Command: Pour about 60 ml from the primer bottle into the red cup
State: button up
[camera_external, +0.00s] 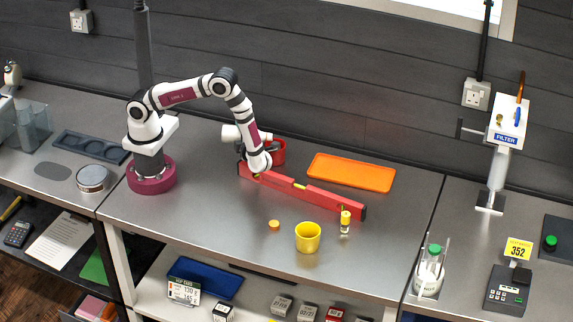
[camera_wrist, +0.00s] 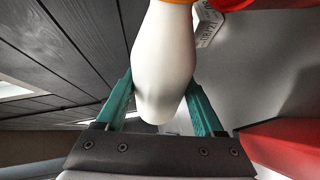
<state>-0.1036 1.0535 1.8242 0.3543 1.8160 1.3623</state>
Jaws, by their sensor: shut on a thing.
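My gripper (camera_wrist: 158,100) is shut on a white bottle (camera_wrist: 165,55), its teal fingers on either side of the body. I take this for the primer bottle, though I cannot read a label on it. In the external view the white bottle (camera_external: 230,132) lies nearly horizontal behind my wrist, its right end close to the red cup (camera_external: 279,152). The cup stands behind the red level, partly hidden by my arm. The bottle's mouth and any stream of liquid are hidden or too small to tell. My gripper is mostly hidden in the external view.
A long red spirit level (camera_external: 315,194) lies across the bench in front of the cup. An orange tray (camera_external: 351,173) lies to the right. A yellow cup (camera_external: 307,238), a small yellow-topped vial (camera_external: 345,221) and an orange cap (camera_external: 274,225) stand in front. The bench's left front is clear.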

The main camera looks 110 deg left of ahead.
jog(key=shift+s+d+r, duration=0.1)
jog(key=shift+s, duration=0.15)
jog(key=shift+r+m, duration=0.3)
jog(key=shift+m, duration=0.1)
dwell(1.4)
jog(key=shift+s+f+n, duration=0.15)
jog(key=shift+f+n, duration=0.35)
jog(key=shift+f, duration=0.1)
grip_shut()
grip_release()
jog(key=n, duration=0.1)
jog(key=t, duration=0.1)
jog(key=n+t, duration=0.1)
jog(key=shift+s+d+f+n, duration=0.15)
jog(key=shift+s+f+n, duration=0.1)
jog(key=shift+s+n, duration=0.1)
